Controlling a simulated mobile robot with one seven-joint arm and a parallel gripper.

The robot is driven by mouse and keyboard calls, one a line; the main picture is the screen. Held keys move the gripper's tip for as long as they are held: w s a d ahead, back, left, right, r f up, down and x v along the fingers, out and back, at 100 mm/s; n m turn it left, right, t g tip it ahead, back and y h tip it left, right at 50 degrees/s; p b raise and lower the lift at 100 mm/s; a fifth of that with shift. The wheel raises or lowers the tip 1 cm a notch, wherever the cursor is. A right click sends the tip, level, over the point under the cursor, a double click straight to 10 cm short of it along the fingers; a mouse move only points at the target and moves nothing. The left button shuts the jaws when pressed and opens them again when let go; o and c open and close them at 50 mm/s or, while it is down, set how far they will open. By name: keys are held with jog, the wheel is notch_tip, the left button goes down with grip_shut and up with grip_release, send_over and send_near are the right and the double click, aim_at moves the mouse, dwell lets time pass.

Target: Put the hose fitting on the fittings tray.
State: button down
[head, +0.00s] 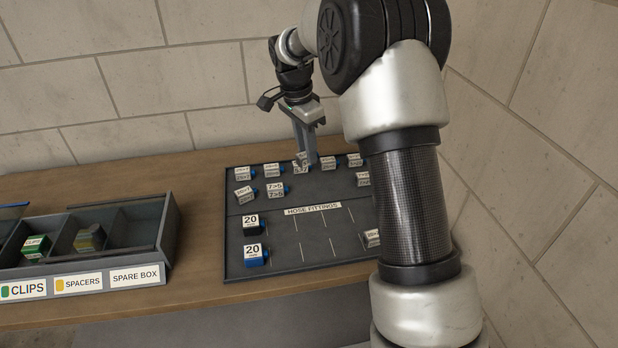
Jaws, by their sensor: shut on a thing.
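The fittings tray (338,246) is a dark grey board with a "HOSE FITTINGS" label and thin white dividing lines. My gripper (309,157) points down over the tray's back row. It is shut on a hose fitting (300,168), a small piece with a white printed label and a bit of blue at its side. The fingers partly cover it, and I cannot tell whether it touches the tray. Other labelled fittings stand in the back rows, such as a "7>5" fitting (275,190). Two marked "20" stand at the front left, one black (251,225) and one blue (255,255).
A grey divided box (170,235) stands left of the tray, with green clips (36,246) and yellowish spacers (90,238); its spare compartment looks empty. Neighbouring fittings crowd the held one. The tray's front middle is bare. My arm hides the tray's right side. A tiled wall is behind.

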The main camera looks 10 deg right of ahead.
notch_tip(320, 180, down, 9)
jog(key=shift+f+b, duration=0.15)
jog(key=shift+b, duration=0.2)
jog(key=shift+f, duration=0.2)
jog(key=c, duration=1.5)
grip_release()
